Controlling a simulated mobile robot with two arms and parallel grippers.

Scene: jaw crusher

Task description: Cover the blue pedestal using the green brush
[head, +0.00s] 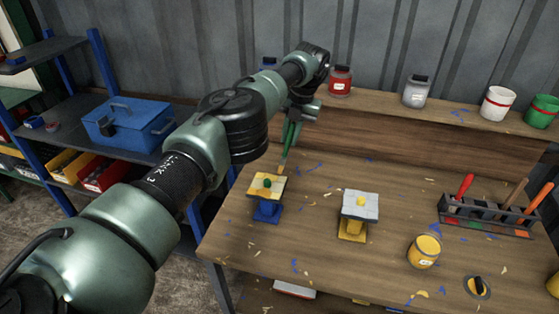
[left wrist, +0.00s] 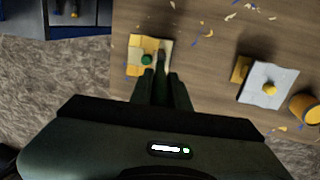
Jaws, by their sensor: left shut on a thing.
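The blue pedestal (head: 267,211) stands at the near left of the bench. Its square top (head: 258,187) is part yellow and part cream, with a green knob (head: 267,183) on it. The top also shows in the left wrist view (left wrist: 136,49), deeper yellow on its left, paler on its right. My left gripper (head: 290,137) is shut on the green brush (head: 284,161), which points down at the far right part of that top. I cannot tell whether its tip touches. In the left wrist view the brush (left wrist: 161,58) is mostly hidden between the fingers.
A yellow pedestal (head: 352,231) with a pale grey top stands to the right, near an open yellow pot (head: 424,251). A brush rack (head: 487,216) is at the right. Jars line the back shelf. A blue toolbox (head: 128,124) sits on the left shelving. Paint flakes litter the bench.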

